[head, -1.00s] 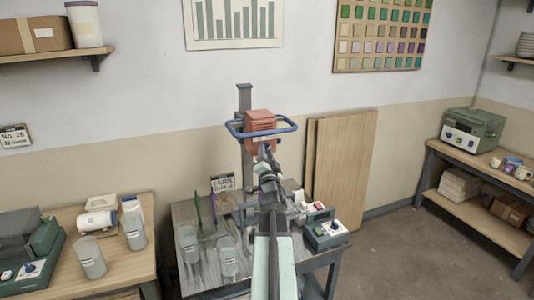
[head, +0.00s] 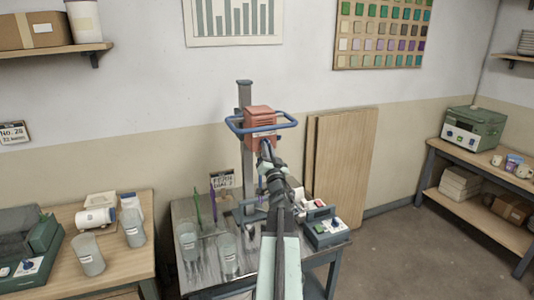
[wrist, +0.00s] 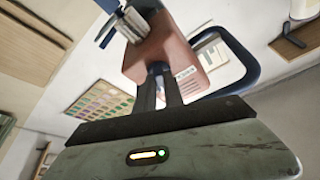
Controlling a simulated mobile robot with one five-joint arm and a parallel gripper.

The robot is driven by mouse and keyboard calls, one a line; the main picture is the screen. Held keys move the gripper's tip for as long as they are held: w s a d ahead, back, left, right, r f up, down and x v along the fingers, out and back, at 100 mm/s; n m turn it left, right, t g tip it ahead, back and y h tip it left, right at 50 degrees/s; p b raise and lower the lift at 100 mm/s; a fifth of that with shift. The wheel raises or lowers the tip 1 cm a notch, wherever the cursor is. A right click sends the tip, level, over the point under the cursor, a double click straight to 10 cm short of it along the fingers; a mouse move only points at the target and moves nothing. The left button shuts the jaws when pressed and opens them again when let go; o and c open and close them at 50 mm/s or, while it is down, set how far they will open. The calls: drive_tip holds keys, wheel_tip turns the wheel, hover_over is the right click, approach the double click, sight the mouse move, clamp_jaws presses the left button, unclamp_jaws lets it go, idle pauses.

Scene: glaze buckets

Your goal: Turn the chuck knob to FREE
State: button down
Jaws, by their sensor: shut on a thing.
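The mixer's red motor head (head: 260,122) sits on a grey upright column (head: 244,95), with a blue guard loop (head: 284,127) around it. My gripper (head: 266,150) is at the lower front of the head. In the wrist view my gripper's dark fingers (wrist: 160,70) are close together against the red head (wrist: 165,48), next to a white label (wrist: 186,74). They are shut on a small part there, which looks like the chuck knob; the fingers hide it, so its setting cannot be read. The silver chuck (wrist: 131,23) shows at the upper left of the wrist view.
The grey mixer table (head: 205,278) holds clear beakers (head: 228,252) and a control box with a knob (head: 326,231). A wooden bench (head: 130,265) stands at left, and shelving with a green machine (head: 474,128) at right. Boards (head: 345,165) lean on the wall.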

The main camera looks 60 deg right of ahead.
drive_tip(key=shift+s+d+r+n+t+y+p, duration=0.25)
drive_tip(key=shift+n+t+y, duration=0.9)
drive_tip(key=shift+n, duration=2.2)
drive_tip(key=shift+w+d+f+n+t+y+p, duration=0.1)
drive_tip(key=shift+n+t+y+p, duration=0.4)
drive_tip(key=shift+n+y, duration=2.1)
drive_tip(key=shift+s+d+r+n+t+y+p, duration=0.15)
drive_tip(key=shift+n+t+y+p, duration=0.4)
drive_tip(key=shift+n, duration=3.6)
drive_tip(key=shift+f+n, duration=0.2)
drive_tip(key=shift+n, duration=0.1)
drive_tip(key=c, duration=1.4)
unclamp_jaws()
drive_tip(key=shift+c, duration=0.2)
drive_tip(key=shift+s+a, duration=0.1)
drive_tip(key=b+v, duration=0.2)
drive_tip(key=v, duration=0.5)
drive_tip(key=shift+s+f, duration=0.2)
drive_tip(key=shift+s, duration=0.1)
